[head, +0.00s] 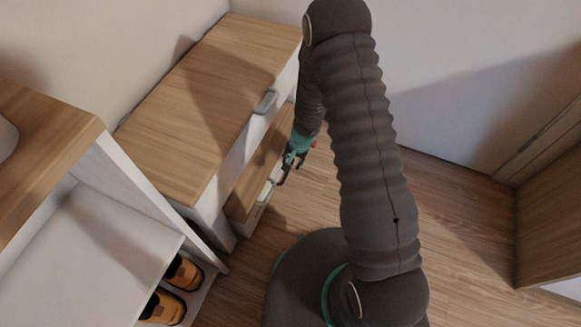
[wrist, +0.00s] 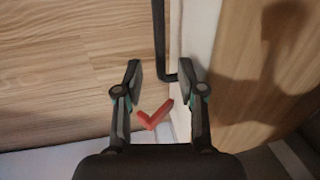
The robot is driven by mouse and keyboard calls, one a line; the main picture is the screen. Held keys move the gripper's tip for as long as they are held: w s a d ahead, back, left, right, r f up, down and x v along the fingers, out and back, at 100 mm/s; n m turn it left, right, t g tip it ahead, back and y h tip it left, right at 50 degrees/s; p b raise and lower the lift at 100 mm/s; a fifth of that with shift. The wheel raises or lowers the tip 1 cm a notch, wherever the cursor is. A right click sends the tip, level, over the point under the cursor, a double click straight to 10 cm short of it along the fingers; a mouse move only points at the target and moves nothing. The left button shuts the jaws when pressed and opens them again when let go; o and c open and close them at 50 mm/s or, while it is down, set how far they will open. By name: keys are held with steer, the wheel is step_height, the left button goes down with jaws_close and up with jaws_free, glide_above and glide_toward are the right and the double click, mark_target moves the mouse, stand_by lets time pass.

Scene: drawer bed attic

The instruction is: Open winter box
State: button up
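No label reading winter box shows. In the head view, a low white unit with a wooden top (head: 190,110) has a grey handle (head: 265,101) on its upper front. Below it, a lower box or drawer with a wood-coloured surface (head: 243,197) juts out, with a handle (head: 266,191) on its white front. My gripper (head: 282,176) is just above and beside that lower handle. In the wrist view, my gripper (wrist: 162,76) is open, with a dark bar handle (wrist: 159,40) on a white front (wrist: 197,30) ahead, between the fingers' lines. Contact cannot be told.
A small red piece (wrist: 153,117) shows between the finger bases; I cannot tell whose it is. A shelf with yellow-and-dark shoes (head: 163,307) stands at lower left. Wooden furniture (head: 550,220) stands at right. The wood floor (head: 450,205) between is clear.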

steer(key=shift+w+a+f+b, duration=0.1)
steer(key=shift+a+f+b, duration=0.1)
steer(key=shift+f, duration=0.6)
steer(key=shift+w+a+f+b, duration=0.1)
steer(key=shift+f+b, duration=0.1)
steer(key=shift+f, duration=0.6)
jaws_close()
